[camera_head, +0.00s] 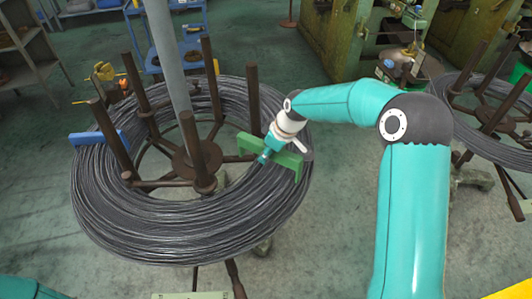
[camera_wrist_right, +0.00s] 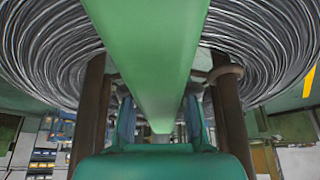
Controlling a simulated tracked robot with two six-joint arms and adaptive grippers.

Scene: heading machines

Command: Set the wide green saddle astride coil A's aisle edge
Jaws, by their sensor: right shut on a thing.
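The wide green saddle (camera_head: 285,158) lies across the right side of the near wire coil (camera_head: 190,232), its length running from the inner toward the outer edge. My right gripper (camera_head: 266,156) is shut on the saddle from above. In the right wrist view the saddle (camera_wrist_right: 148,50) shows as a long green bar down the middle, with the coil's wire (camera_wrist_right: 265,40) on both sides. I cannot tell whether the saddle rests on the wire or hangs just above it. My left gripper is not in view.
A blue saddle (camera_head: 99,138) sits on the coil's left side. Another coil (camera_head: 480,118) is at the right. A blue cart (camera_head: 190,35) and green machines (camera_head: 335,45) stand behind.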

